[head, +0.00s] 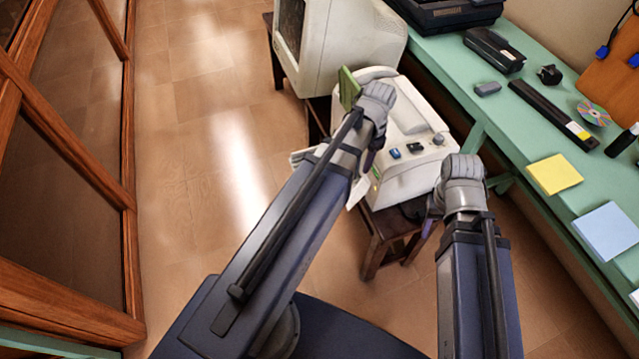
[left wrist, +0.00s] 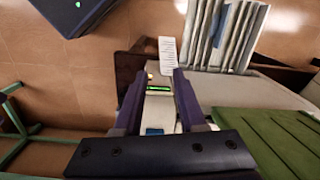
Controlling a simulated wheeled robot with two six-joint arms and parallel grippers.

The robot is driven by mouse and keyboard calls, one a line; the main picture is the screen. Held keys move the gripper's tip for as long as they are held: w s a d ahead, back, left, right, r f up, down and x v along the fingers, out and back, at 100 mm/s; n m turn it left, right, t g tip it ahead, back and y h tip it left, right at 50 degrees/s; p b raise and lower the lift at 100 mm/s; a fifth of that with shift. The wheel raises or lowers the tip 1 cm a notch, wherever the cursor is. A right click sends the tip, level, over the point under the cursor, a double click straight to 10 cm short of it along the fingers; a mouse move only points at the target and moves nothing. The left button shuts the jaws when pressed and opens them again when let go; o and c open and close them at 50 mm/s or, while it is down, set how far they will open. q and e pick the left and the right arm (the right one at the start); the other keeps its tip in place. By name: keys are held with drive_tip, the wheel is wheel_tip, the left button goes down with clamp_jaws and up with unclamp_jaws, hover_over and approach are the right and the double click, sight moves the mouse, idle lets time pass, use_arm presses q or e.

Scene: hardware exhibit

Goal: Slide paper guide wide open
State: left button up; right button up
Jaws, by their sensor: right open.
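A beige printer (head: 410,150) sits on a dark wooden stool left of the green bench. A green panel (head: 348,88) rises at its back, and a ribbed green panel (left wrist: 265,140) shows in the left wrist view. I cannot tell for sure which part is the paper guide. My left gripper (left wrist: 158,76) is at the printer, its dark fingers apart. A bright green strip (left wrist: 159,88) shows between the fingers; I see no grip on it. In the head view my left wrist hides most of this gripper. My right gripper (head: 430,222) is open, partly hidden, near the printer's front right.
A ribbed grey-white tray (left wrist: 208,40) stands beyond my left fingers. An old beige monitor (head: 340,40) is behind the printer. The green bench (head: 430,50) on the right carries sticky notes, a disc and black devices. The floor left of the printer is clear up to a wood-framed partition.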

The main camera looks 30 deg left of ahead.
use_arm(q)
drive_tip(key=w+a+f+b, duration=0.2)
drive_tip(key=a+f+b, duration=0.1)
drive_tip(key=a+f, duration=0.1)
drive_tip(key=w+a+f+m+b, duration=0.1)
drive_tip(key=w+a+f+b, duration=0.1)
drive_tip(key=a+f+b, duration=0.2)
drive_tip(key=w+a+f+m+b, duration=0.1)
drive_tip(key=w+a+f+b, duration=0.1)
drive_tip(key=a+f+b, duration=0.2)
drive_tip(key=shift+a+f+h, duration=0.1)
drive_tip(key=shift+a+f, duration=0.25)
drive_tip(key=shift+a, duration=0.4)
drive_tip(key=shift+a+f+h, duration=0.1)
drive_tip(key=shift+a+f, duration=0.2)
drive_tip(key=shift+a, duration=0.45)
drive_tip(key=shift+a+f+h, duration=0.1)
drive_tip(key=shift+a+f, duration=0.25)
drive_tip(key=shift+a, duration=0.4)
wheel_tip(320, 180, down, 8)
drive_tip(key=b, duration=0.8)
drive_tip(key=shift+r, duration=0.1)
drive_tip(key=shift+c, duration=0.3)
clamp_jaws()
